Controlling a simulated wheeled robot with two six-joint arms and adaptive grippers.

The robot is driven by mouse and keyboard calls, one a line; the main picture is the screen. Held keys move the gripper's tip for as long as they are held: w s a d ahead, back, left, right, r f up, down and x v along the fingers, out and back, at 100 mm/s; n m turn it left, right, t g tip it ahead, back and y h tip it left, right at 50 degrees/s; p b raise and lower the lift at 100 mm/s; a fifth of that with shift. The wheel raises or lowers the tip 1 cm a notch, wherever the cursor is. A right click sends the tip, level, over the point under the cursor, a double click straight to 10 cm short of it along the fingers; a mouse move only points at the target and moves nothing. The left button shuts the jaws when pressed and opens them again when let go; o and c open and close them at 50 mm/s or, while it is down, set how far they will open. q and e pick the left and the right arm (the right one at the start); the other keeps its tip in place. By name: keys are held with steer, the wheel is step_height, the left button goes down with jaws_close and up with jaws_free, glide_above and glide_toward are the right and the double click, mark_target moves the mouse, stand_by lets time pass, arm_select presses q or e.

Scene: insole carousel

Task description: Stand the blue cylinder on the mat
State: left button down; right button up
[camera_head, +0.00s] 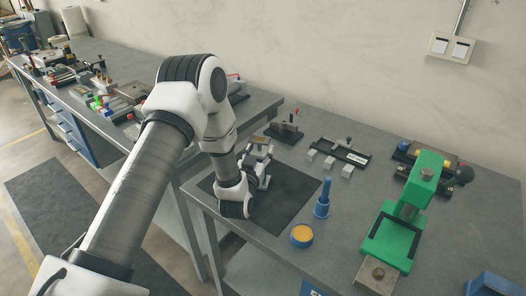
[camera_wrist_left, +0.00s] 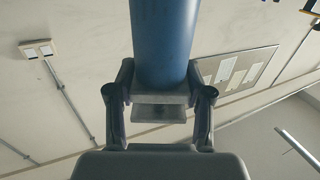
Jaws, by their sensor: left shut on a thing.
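The blue cylinder (camera_wrist_left: 165,42) shows large in the left wrist view, between the fingers of my left gripper (camera_wrist_left: 160,100). The gripper is shut on it, and the cylinder runs out of the top of the picture. In the head view my left gripper (camera_head: 259,162) is over the dark mat (camera_head: 290,196), pointing towards the wall. The held cylinder cannot be made out there, so I cannot tell its tilt or whether it touches the mat. My right gripper is in neither view.
A blue upright tool (camera_head: 322,198) stands by the mat's right edge, with a blue round pot with an orange top (camera_head: 301,235) in front. A green press (camera_head: 398,230) stands further right. A black fixture (camera_head: 341,157) and a small dark stand (camera_head: 284,132) are behind. The mat's right part is clear.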

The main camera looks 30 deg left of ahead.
arm_select(q)
steer(key=c, duration=0.5)
jaws_free()
steer(key=shift+s, duration=0.1)
steer(key=shift+o, duration=0.3)
steer(key=shift+s+d+r, duration=0.1)
steer(key=shift+s+r, duration=0.1)
steer(key=shift+w, duration=0.1)
steer(key=shift+f, duration=0.15)
steer(key=shift+s, duration=0.2)
steer(key=b+v, duration=0.3)
steer(key=v, duration=0.8)
steer(key=shift+s, duration=0.25)
